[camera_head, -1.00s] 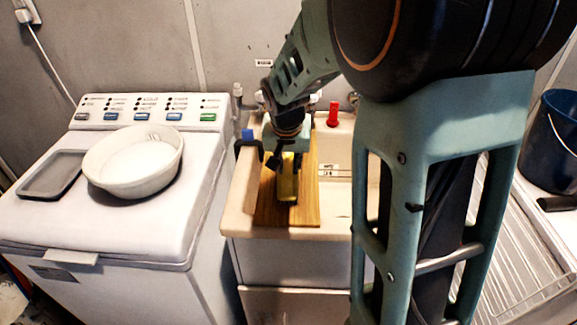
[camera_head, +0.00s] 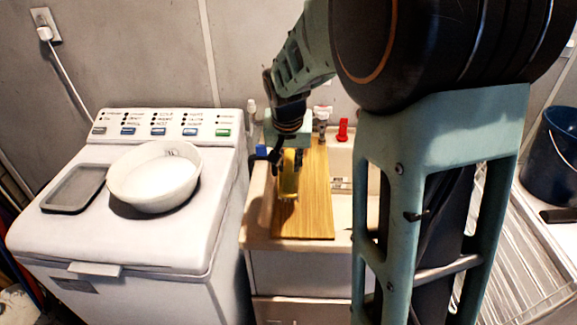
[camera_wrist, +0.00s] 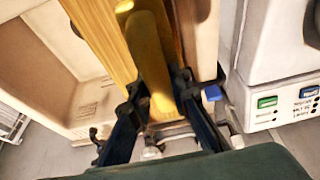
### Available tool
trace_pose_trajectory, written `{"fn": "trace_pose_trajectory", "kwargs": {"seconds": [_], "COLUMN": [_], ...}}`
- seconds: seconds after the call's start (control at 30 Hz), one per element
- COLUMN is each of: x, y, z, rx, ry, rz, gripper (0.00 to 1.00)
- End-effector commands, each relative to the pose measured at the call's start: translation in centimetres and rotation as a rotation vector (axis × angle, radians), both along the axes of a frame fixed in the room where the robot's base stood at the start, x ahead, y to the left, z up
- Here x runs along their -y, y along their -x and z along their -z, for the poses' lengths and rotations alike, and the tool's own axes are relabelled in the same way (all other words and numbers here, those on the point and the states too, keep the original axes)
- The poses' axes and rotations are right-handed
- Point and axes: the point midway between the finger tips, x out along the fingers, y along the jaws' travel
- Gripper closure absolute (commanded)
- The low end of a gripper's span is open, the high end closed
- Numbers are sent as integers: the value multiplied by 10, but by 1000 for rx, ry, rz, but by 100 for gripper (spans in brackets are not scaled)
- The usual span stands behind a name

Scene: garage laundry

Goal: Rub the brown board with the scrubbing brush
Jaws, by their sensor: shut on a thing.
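The brown board (camera_head: 314,208) lies on the sink unit, its wood grain running from front to back. My gripper (camera_head: 289,163) is over the left part of the board and is shut on the yellow scrubbing brush (camera_head: 288,186). In the wrist view my gripper (camera_wrist: 160,90) has a dark finger on each side of the brush (camera_wrist: 148,48), with the board (camera_wrist: 104,32) just beyond it. The brush is over the board; its underside is hidden, so I cannot tell whether it touches.
A white washer (camera_head: 140,240) stands left of the sink unit (camera_head: 290,262), bearing a white bowl (camera_head: 155,198) and a grey tray (camera_head: 72,188). A dark blue bucket (camera_head: 557,150) is at the far right.

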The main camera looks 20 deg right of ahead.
Motion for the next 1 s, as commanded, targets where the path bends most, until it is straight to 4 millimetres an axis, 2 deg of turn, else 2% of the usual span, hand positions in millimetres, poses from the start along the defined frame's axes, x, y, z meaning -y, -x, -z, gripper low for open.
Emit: {"fn": "trace_pose_trajectory", "kwargs": {"seconds": [0.03, 0.23, 0.83, 1.0], "x": [1, 2, 2, 1], "y": [-1, -3, -4, -10], "z": [-9, -22, -23, -31], "rx": [2, 2, 2, 0], "ry": [-1, -1, 0, 0], "rz": [1, 1, 0, -12], "gripper": [100, 100, 100, 100]}}
